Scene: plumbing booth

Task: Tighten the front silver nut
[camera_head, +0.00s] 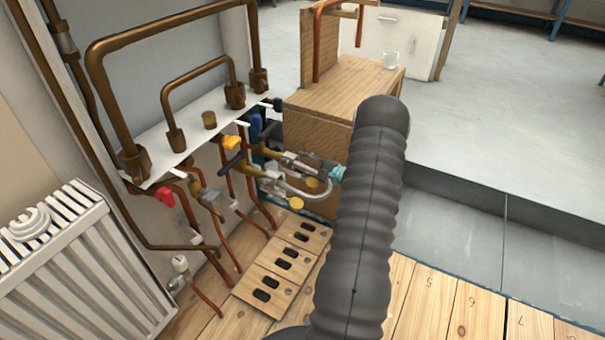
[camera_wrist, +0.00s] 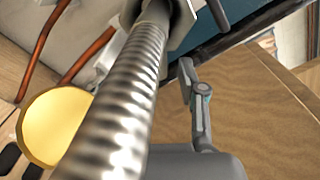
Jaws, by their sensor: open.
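The ribbed silver hose (camera_wrist: 120,110) runs diagonally through the wrist view, up to a silver nut (camera_wrist: 183,25) at the top edge, which is partly cut off. My gripper (camera_head: 303,163) is open beside the silver fittings below the white shelf in the head view. One jointed finger shows right of the hose in the wrist view, its tip just below the nut. The other finger is hidden, and I cannot tell whether either touches the nut. The curved silver hose (camera_head: 312,193) hangs just below my gripper in the head view.
A round yellow cap (camera_wrist: 52,122) is close on the left in the wrist view. Copper pipes, a yellow valve handle (camera_head: 231,142) and a red one (camera_head: 165,197) crowd the left. A wooden cabinet (camera_head: 345,85) stands close behind. Open floor lies right.

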